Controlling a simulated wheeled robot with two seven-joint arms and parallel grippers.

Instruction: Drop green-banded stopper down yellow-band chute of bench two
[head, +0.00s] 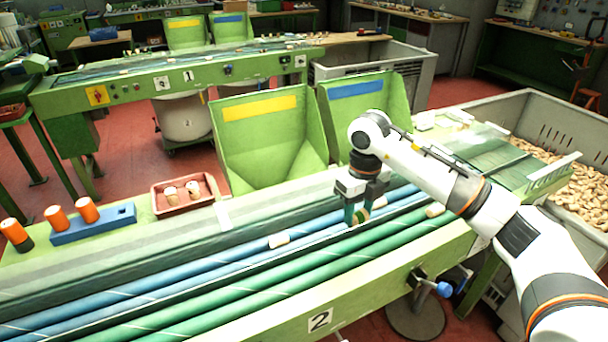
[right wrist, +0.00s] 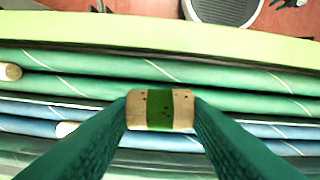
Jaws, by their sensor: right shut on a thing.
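My right gripper (head: 359,208) is shut on the green-banded stopper (right wrist: 160,110), a tan cork with a green stripe round its middle, held crosswise between the fingertips. In the head view the stopper (head: 362,215) is small and partly covered by the fingers, over the rollers of bench two (head: 290,325). Whether it touches the rollers I cannot tell. The yellow-band chute (head: 262,150), a green hopper with a yellow stripe on its back wall, stands behind the bench, left of and beyond my gripper. My left gripper is not in view.
A blue-band chute (head: 350,91) stands right of the yellow one, partly behind my right arm. Plain stoppers lie on the rollers (head: 279,240) (head: 434,210). A red tray (head: 159,208) with stoppers and a blue block (head: 95,228) with orange-topped pegs sit at the bench's left.

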